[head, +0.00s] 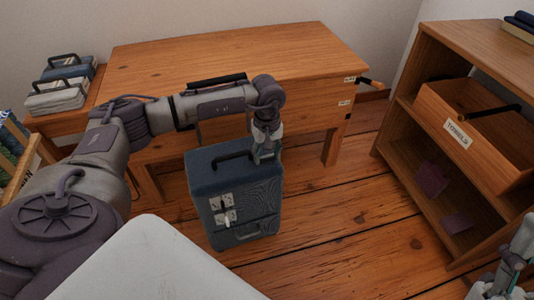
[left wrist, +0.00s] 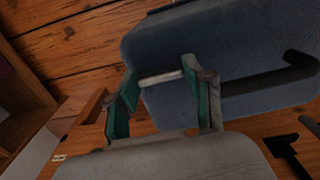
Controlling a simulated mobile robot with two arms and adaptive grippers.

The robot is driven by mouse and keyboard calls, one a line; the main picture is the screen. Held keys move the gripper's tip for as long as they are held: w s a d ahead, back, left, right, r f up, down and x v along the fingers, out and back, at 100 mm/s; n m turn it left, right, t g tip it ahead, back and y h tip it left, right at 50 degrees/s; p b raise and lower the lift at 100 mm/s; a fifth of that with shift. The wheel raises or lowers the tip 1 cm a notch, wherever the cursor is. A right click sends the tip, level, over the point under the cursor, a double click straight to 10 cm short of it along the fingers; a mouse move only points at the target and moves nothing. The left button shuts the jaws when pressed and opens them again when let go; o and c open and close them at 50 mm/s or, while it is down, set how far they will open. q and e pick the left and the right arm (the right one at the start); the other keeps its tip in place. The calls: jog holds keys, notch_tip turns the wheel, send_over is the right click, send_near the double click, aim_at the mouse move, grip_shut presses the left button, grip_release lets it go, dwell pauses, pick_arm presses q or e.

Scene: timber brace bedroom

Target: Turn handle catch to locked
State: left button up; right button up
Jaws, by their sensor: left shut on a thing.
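A blue case (head: 235,183) stands upright on the wooden floor, with a black handle on top. Its front face carries small pale plates (head: 222,201) with a dark and a white piece between them; I cannot read their marks or tell the catch's position. My left gripper (head: 265,154) is at the case's top right edge.
A wooden desk (head: 240,50) stands behind the case. A shelf unit (head: 480,35) with a labelled towels box (head: 470,125) stands at the right. Floor is clear between case and shelf.

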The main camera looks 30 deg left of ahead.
aim_at(267, 156)
pick_arm(q)
jog(key=o, duration=1.2)
jog(key=shift+c, duration=0.2)
jog(key=shift+r, duration=0.15)
notch_tip(267, 156, up, 12)
